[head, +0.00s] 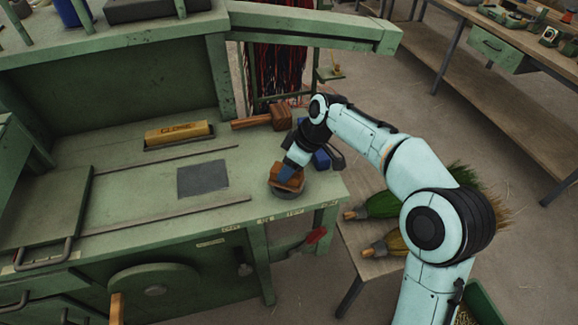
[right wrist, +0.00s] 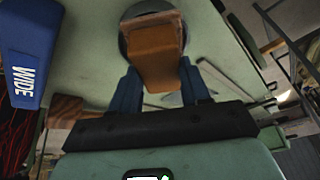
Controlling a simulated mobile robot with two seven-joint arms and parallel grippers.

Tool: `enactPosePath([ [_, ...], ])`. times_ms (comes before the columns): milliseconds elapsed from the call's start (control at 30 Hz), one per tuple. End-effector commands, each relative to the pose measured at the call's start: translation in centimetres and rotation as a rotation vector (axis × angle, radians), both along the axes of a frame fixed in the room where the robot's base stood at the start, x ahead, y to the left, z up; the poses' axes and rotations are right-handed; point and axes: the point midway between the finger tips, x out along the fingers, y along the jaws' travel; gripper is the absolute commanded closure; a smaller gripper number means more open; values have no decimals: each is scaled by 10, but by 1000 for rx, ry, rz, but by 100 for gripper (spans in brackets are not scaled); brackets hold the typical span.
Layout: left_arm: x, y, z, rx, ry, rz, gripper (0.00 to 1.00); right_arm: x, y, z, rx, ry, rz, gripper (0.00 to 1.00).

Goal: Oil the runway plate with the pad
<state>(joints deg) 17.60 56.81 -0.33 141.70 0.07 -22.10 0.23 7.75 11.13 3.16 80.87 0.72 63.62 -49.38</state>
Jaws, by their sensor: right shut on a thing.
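The runway plate, a dark grey square (head: 203,178), lies flat on the green bench between two long rails. The pad is a wooden block (head: 289,180) with a pale layer along its edge, at a round grey dish (head: 287,194) near the bench's right front corner. My right gripper (head: 292,170) is shut on the block from above. In the right wrist view the blue fingers flank the block (right wrist: 155,62), and the dish (right wrist: 133,12) shows behind it. I cannot tell whether the pad touches the dish's bottom. My left gripper is not in view.
A yellow block marked CLOSE (head: 178,131) sits in a tray at the back of the bench. A wooden mallet (head: 264,120) and a blue block (head: 321,159) marked WIDE lie behind my right gripper. The bench top between dish and plate is clear.

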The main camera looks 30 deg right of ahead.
Motion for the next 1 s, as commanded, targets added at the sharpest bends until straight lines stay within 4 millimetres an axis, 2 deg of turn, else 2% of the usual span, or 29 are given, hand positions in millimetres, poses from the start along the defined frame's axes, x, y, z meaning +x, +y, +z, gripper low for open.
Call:
enactPosePath([
  [167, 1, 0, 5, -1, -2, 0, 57, -1, 0, 4, 0, 5, 1, 92],
  [1000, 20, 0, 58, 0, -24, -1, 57, 0, 0, 71, -1, 1, 0, 92],
])
